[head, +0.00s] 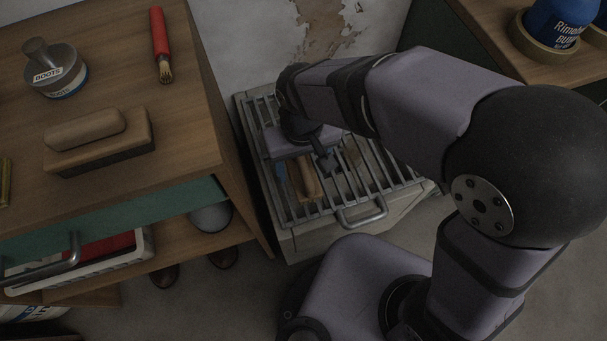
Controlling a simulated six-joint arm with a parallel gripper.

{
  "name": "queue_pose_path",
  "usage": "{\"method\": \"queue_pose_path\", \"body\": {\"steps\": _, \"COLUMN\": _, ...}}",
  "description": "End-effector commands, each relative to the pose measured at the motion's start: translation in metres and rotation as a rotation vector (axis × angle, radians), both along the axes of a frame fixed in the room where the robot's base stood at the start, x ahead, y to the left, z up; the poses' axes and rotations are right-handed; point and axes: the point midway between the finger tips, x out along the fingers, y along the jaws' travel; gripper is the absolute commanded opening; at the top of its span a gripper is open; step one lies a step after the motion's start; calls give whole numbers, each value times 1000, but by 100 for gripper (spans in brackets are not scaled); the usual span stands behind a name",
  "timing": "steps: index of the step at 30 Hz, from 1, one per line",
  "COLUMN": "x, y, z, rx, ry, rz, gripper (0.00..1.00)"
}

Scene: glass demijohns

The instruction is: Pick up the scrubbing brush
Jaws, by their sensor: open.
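A wooden block with a rounded grip on top and a dark underside (98,140) lies on the bench top at left; it looks like a brush, but its bristles cannot be made out. A smaller brown wooden piece (306,180) lies at the slatted metal rack (375,172), and it could also be a brush. My gripper (305,165) is open, pointing down over the rack right at this brown piece. My wrist hides part of the piece, and I cannot tell whether the fingers touch it.
The wooden bench (200,130) stands left of the rack, holding a tin labelled BOOTS (62,78) and a red-handled brush (159,45). A blue container (555,22) stands on a shelf at top right. The rack has a front handle (362,216).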

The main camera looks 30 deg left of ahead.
Motion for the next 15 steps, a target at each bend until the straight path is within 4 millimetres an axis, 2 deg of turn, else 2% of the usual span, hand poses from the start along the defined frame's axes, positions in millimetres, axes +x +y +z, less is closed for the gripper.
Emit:
{"method": "queue_pose_path", "body": {"steps": 1, "x": -1, "y": -2, "z": -10, "rx": -2, "ry": 1, "rz": 0, "gripper": 62}}
{"method": "queue_pose_path", "body": {"steps": 7, "x": -2, "y": -4, "z": -35, "rx": -3, "ry": 1, "rz": 0, "gripper": 62}}
{"method": "queue_pose_path", "body": {"steps": 15, "x": -1, "y": -3, "z": -41, "rx": 0, "ry": 0, "rz": 0, "gripper": 62}}
